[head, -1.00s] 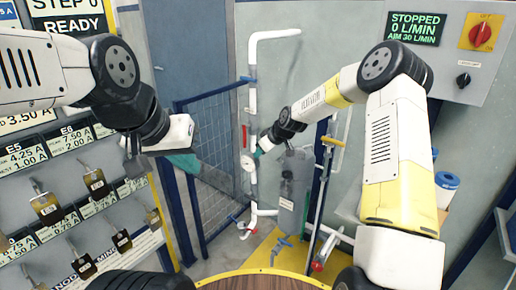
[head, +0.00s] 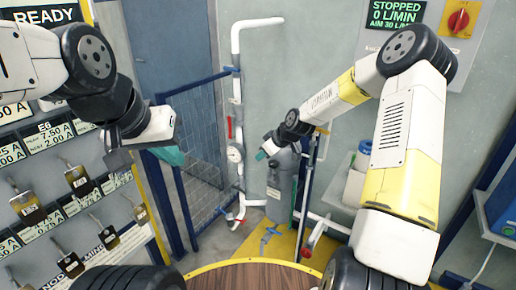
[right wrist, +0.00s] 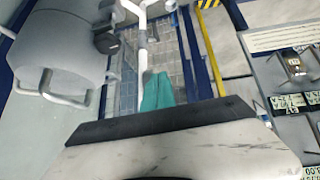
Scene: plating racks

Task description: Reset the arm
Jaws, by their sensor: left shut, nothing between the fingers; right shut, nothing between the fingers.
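My left gripper (head: 170,155) is on the left in the head view, its teal fingers together and empty, in front of the blue mesh gate. My right gripper (head: 262,154) reaches out from the right with its teal tips together and empty.
A white pipe (head: 236,75) with a red handle stands by the blue mesh gate (head: 196,130). A control panel (head: 440,60) reads STOPPED, 0 L/MIN. A round wooden top (head: 250,277) lies at the bottom.

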